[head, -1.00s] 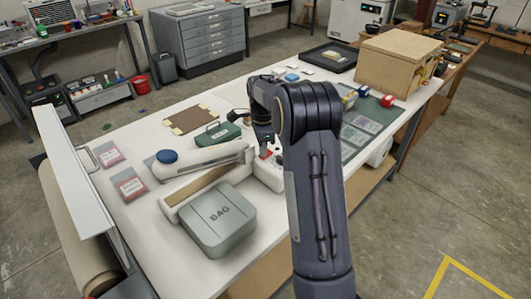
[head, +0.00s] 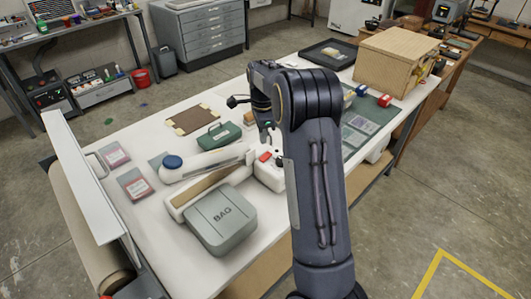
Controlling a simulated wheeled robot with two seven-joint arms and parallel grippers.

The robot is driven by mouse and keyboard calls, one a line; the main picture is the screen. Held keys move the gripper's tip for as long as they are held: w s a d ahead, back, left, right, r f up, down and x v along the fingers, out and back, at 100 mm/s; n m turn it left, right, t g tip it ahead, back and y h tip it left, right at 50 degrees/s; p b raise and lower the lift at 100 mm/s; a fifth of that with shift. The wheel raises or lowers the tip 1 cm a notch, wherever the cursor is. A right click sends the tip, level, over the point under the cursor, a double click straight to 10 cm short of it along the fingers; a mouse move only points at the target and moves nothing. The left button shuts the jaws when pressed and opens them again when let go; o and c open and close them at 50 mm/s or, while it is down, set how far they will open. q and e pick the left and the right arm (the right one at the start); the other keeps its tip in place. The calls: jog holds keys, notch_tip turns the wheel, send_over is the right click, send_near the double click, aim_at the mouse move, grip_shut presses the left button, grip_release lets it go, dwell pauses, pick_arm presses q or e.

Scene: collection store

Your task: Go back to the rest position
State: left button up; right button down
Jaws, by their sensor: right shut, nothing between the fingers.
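My right arm reaches up the middle of the head view, and its wrist bends down over the white table (head: 262,219). The right gripper (head: 266,136) is small, points down and is partly hidden by the wrist. It is shut and empty, just above a white device with a red part (head: 266,157). I cannot tell whether it touches the device. My left gripper is not in view.
A grey box marked BAG (head: 220,219) and a white long-armed device with a blue knob (head: 172,162) lie left of my arm. A green case (head: 219,135) and a brown board (head: 192,121) lie behind.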

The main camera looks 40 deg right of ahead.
dwell(0.4)
jog(key=s+a+r+n+t+y+b, duration=0.15)
jog(key=s+a+r+n, duration=0.25)
jog(key=s+a+n, duration=0.6)
jog(key=s+a+r+n+t+y+b, duration=0.1)
jog(key=s+a+r+n+t+y, duration=0.15)
jog(key=s+a+n, duration=0.65)
jog(key=s+a+f+n+t, duration=0.1)
jog(key=s+a+f+n, duration=0.1)
jog(key=s, duration=0.7)
jog(key=shift+s+a+f+t, duration=0.3)
jog(key=shift+a+f, duration=0.25)
jog(key=shift+a, duration=0.55)
